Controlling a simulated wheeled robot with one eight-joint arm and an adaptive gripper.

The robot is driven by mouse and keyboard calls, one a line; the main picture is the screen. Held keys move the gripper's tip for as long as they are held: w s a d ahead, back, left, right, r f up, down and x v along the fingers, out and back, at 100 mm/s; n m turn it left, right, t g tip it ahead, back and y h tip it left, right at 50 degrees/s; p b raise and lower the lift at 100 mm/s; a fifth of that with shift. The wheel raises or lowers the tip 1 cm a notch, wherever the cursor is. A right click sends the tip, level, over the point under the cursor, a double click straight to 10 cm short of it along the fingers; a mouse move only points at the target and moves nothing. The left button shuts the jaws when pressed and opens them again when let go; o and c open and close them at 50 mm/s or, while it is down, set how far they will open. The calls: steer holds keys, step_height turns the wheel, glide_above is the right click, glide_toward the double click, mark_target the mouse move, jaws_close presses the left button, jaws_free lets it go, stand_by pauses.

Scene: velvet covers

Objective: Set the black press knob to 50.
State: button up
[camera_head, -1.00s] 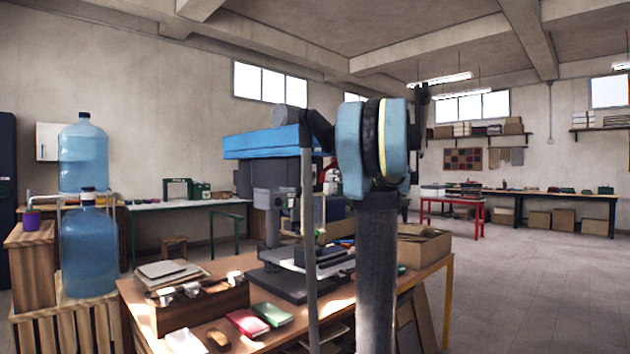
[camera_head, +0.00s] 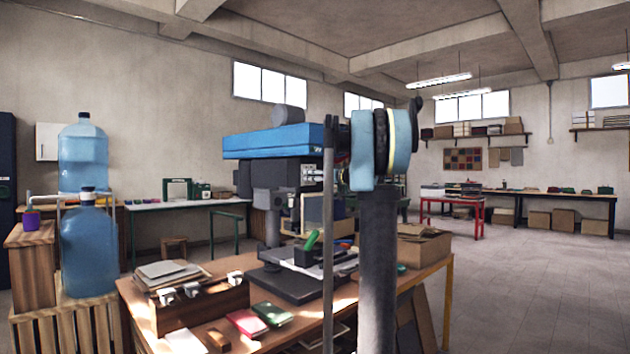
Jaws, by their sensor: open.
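The press (camera_head: 265,142) stands on the wooden bench, with a blue top housing, a grey body and a dark base plate (camera_head: 290,288). A small dark panel (camera_head: 312,174) with pale marks shows on its right side, just left of my arm. I cannot single out the black knob or read its setting; it is too small or hidden. My arm's blue joint and dark upright link stand in front of the press's right side. A thin dark bar crosses just right of the panel. I cannot make out my gripper; it is out of view or hidden behind the arm.
The wooden bench (camera_head: 215,325) holds a red book (camera_head: 246,322), a green book (camera_head: 272,313), papers and a cardboard box (camera_head: 420,247). A green-handled item (camera_head: 311,240) is near the press base. Water bottles (camera_head: 88,240) stand at left. Open floor (camera_head: 535,290) lies at right.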

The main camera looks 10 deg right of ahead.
steer(key=c, duration=1.1)
steer(key=shift+m, duration=14.9)
